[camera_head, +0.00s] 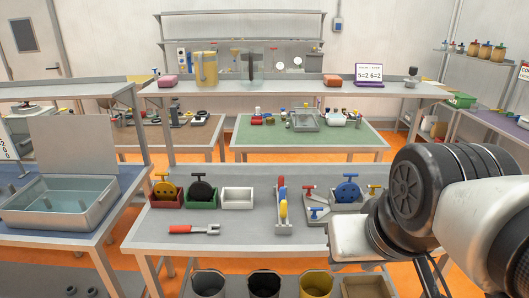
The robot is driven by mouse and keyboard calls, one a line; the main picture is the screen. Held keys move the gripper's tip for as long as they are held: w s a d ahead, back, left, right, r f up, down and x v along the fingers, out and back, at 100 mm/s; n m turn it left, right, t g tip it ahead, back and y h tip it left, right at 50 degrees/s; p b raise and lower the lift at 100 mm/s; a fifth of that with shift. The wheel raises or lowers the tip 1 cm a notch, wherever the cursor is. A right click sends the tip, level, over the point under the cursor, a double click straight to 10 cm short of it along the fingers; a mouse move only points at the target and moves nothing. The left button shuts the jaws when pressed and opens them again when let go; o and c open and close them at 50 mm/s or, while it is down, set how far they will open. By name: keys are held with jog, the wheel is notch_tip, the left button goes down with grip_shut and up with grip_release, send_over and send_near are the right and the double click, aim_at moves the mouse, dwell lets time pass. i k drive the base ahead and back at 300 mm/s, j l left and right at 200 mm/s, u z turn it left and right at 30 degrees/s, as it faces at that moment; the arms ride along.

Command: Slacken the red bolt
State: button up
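A small red T-shaped piece (309,190), which looks like the red bolt, stands at a grey fixture (317,203) on the right part of the near table. A similar blue piece (318,211) sits just in front of it. How far either is screwed in is too small to tell. My arm fills the lower right, with a white link (356,238) over the table's right front corner, right of and nearer than the fixture. Dark thin parts below the arm may belong to my gripper, but its fingers cannot be made out clearly.
A rack (283,224) with red, blue and yellow handles stands left of the fixture. A blue wheel (347,190) is to the right. A red-handled wrench (194,230) lies at front left. Red (164,202), green (200,203) and white (238,203) bins stand behind it.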

aim_at(309, 187)
jog(key=i+j, duration=0.2)
jog(key=i, duration=0.25)
jog(key=i+j, duration=0.15)
jog(key=i, duration=0.25)
